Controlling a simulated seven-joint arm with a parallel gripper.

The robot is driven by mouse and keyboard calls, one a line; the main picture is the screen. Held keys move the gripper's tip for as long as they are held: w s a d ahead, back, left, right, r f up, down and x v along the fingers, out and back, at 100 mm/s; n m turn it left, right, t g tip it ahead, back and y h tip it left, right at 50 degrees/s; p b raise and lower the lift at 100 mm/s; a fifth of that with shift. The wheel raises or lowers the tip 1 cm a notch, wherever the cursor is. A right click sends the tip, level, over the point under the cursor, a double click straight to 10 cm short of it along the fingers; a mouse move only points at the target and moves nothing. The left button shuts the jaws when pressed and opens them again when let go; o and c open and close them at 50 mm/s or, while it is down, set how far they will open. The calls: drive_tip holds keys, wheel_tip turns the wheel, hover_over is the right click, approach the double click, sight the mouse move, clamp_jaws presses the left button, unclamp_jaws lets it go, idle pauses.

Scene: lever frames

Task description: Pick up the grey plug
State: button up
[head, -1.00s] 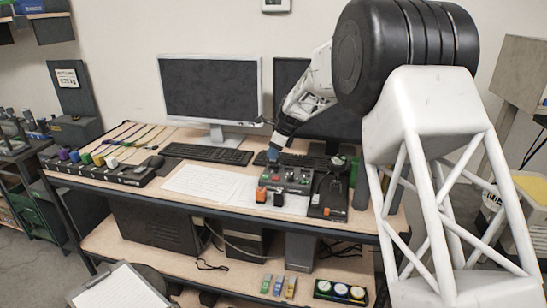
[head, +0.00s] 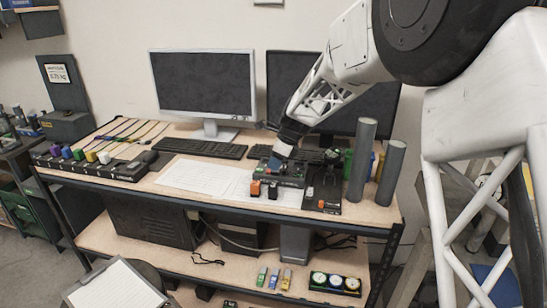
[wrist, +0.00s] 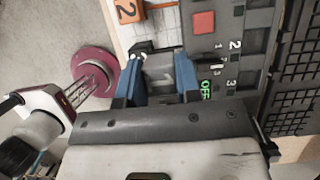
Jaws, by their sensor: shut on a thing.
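My gripper (wrist: 158,75) is low over the small control panel (head: 290,182) on the desk. Its two blue fingers are shut around a grey piece (wrist: 160,72) that appears to bear a mark like "1". I cannot tell if this piece is the grey plug, or if it is clear of the surface below. In the head view my gripper (head: 277,163) hides it. A row of coloured plugs sits on a black strip (head: 90,167) at the desk's left; a pale, whitish one (head: 104,157) is near its right end.
An orange block (head: 256,188) marked 2 and a dark block (head: 272,190) stand at the panel's front. A keyboard (head: 199,147) and monitor (head: 203,85) are behind. Two grey cylinders (head: 362,160) rise at the right. Paper sheets (head: 195,176) lie flat left of the panel.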

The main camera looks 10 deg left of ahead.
drive_tip(key=shift+s+d, duration=0.35)
drive_tip(key=shift+s, duration=0.35)
drive_tip(key=shift+r, duration=0.2)
drive_tip(key=shift+r, duration=0.85)
idle(0.4)
drive_tip(key=s+d+f, duration=0.2)
drive_tip(key=s+d, duration=0.3)
drive_tip(key=s, duration=0.3)
drive_tip(key=s+d+f, duration=0.2)
drive_tip(key=s+d, duration=0.4)
drive_tip(key=s, duration=0.3)
drive_tip(key=shift+d+f, duration=0.2)
drive_tip(key=shift+f, duration=0.05)
